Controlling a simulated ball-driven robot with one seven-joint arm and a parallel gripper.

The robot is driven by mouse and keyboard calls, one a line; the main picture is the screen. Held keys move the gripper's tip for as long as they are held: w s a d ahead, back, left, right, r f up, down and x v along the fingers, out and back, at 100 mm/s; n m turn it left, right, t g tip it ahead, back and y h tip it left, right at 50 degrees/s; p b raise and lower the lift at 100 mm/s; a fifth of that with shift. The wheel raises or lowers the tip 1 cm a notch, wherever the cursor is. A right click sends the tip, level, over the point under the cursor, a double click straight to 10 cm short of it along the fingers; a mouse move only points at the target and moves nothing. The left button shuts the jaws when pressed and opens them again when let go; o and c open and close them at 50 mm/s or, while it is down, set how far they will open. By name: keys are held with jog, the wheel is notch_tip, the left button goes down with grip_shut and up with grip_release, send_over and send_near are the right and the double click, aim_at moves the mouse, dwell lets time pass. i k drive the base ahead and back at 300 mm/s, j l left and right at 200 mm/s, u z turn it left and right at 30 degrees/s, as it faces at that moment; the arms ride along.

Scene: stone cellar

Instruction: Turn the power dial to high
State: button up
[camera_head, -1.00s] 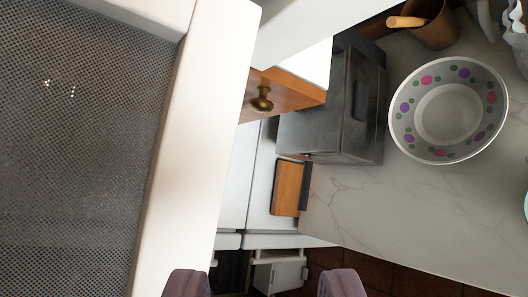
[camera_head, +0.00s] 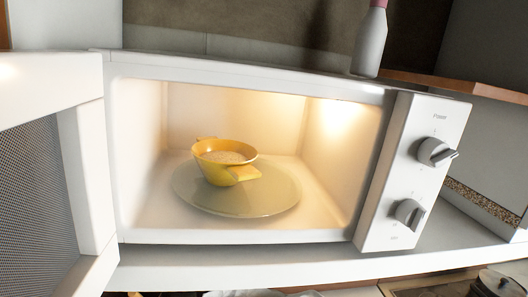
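The power dial (camera_head: 432,152) is the upper of two grey knobs on the right-hand panel of a white microwave (camera_head: 250,68). "Power" is printed above it. Its raised grip sticks out to the right; the level marks are too small to read. The microwave door (camera_head: 48,175) stands open at the left. Inside the lit cavity, a yellow bowl (camera_head: 212,172) with pale food sits on the round turntable (camera_head: 275,195). My gripper is not in this view, so nothing shows it touching the dial.
A second dial (camera_head: 407,213) is below the power dial. A pale bottle with a pink top (camera_head: 370,45) stands behind the microwave. A wooden shelf edge (camera_head: 455,85) and a grey cabinet side (camera_head: 490,150) are close at the right. A pot (camera_head: 497,284) shows at lower right.

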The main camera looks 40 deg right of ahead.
aim_at(433, 153)
jog(key=l+z, duration=0.1)
jog(key=z, duration=1.25)
jog(key=i+j, duration=0.05)
